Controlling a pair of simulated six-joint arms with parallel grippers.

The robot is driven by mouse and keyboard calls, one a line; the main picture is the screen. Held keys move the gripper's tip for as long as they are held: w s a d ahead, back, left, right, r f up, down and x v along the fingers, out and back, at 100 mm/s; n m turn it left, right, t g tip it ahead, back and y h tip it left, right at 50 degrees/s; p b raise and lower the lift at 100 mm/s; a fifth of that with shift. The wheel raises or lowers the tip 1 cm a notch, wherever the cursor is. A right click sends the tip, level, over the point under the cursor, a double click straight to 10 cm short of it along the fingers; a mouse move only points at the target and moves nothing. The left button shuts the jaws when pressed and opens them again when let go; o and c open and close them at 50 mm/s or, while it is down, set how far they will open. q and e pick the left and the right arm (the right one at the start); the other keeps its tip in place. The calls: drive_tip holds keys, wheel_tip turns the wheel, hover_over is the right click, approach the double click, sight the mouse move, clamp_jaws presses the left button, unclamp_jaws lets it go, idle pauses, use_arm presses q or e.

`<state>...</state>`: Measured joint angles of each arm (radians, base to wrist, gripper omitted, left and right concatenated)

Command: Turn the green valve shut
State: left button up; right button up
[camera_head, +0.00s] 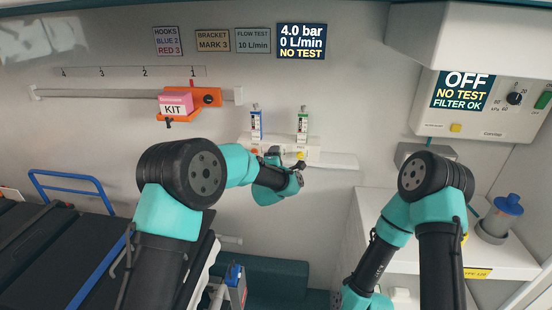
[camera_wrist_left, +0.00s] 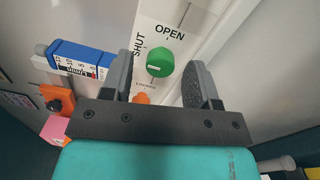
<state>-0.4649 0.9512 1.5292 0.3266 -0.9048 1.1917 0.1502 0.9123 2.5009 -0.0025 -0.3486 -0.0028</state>
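The green valve (camera_wrist_left: 159,62) is a round knob on a white panel in the left wrist view, with OPEN printed above it and SHUT at its left. A small white mark shows on the knob's lower left part; I cannot tell its exact setting. My left gripper (camera_wrist_left: 164,66) is open, one dark finger on each side of the knob; contact cannot be told. In the head view my left gripper (camera_head: 286,158) is at the wall panel and hides the valve. My right arm points down at the lower right, its gripper out of view.
A wall display (camera_head: 301,41) reads 4.0 bar, 0 L/min, NO TEST. A pink KIT box (camera_head: 175,104) hangs on the rail at left. A blue-lidded canister (camera_head: 502,217) stands on the right counter.

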use_arm(q)
drive_tip(key=shift+s, duration=0.15)
drive_tip(key=v, duration=1.7)
drive_tip(key=shift+f, duration=0.1)
drive_tip(key=s+a+f+m+g, duration=0.35)
drive_tip(key=a+f, duration=0.35)
drive_tip(key=f, duration=0.4)
drive_tip(key=s+a+f+m+g, duration=0.3)
drive_tip(key=a+f+m+g, duration=0.3)
drive_tip(key=f, duration=0.5)
drive_tip(key=s+a+f+g, duration=0.1)
drive_tip(key=s+a+f, duration=0.1)
drive_tip(key=s+f, duration=0.1)
drive_tip(key=s+a+f+m+g, duration=0.1)
drive_tip(key=s+a+f, duration=0.2)
drive_tip(key=s+a+f+m+g, duration=0.1)
drive_tip(key=s+a+f, duration=0.2)
drive_tip(key=s, duration=0.1)
drive_tip(key=shift+m+g+y, duration=0.25)
drive_tip(key=shift+y, duration=0.05)
drive_tip(key=s+a+f+m+g, duration=0.1)
drive_tip(key=s+a+f+g, duration=0.1)
drive_tip(key=s, duration=0.3)
drive_tip(key=s+a+f+m+g, duration=0.1)
drive_tip(key=s+f+m+g, duration=0.1)
drive_tip(key=s, duration=0.4)
drive_tip(key=shift+s+a+f+m+h, duration=0.2)
drive_tip(key=shift+a+m+h, duration=0.1)
drive_tip(key=shift+a+h, duration=0.1)
